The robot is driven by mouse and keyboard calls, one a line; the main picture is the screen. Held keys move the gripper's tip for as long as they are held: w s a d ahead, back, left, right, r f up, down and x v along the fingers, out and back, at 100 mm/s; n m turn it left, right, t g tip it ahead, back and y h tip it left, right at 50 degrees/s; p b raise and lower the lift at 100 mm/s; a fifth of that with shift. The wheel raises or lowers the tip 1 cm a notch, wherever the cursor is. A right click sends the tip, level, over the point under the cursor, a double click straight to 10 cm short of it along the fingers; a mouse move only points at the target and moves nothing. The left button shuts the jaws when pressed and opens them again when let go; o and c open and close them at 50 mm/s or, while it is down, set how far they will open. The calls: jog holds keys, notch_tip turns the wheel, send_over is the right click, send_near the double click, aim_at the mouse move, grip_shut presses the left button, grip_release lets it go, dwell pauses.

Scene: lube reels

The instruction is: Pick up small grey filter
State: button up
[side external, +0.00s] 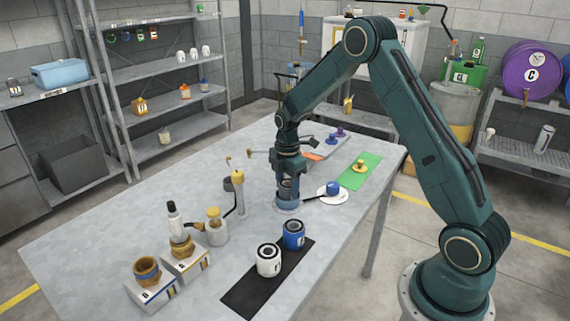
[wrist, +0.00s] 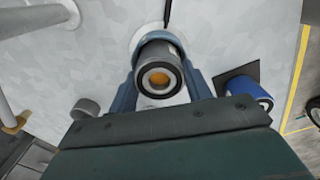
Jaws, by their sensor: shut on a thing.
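The small grey filter (wrist: 158,52) is a dark grey cylinder with a pale ring and an orange centre at its near end. My gripper (wrist: 160,80) is shut on it, with one blue-grey finger on each side. In the side external view my gripper (side external: 287,192) points down over the middle of the table, and the grey filter (side external: 287,184) shows partly between the fingers. A blue round part and a pale disc lie just beyond the filter in the wrist view. I cannot tell whether the filter touches what is below it.
A black mat (side external: 242,300) holds a white filter (side external: 268,260) and a blue filter (side external: 293,235) in front. A white plate (side external: 340,198) with a blue piece stands right, near a green mat (side external: 349,181). Brass-topped fittings (side external: 216,230) and boxes (side external: 186,262) stand left.

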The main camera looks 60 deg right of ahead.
aim_at(287, 183)
jog(key=shift+r, duration=0.2)
notch_tip(287, 183, up, 20)
dwell(0.7)
jog(key=shift+f, duration=0.15)
dwell(0.4)
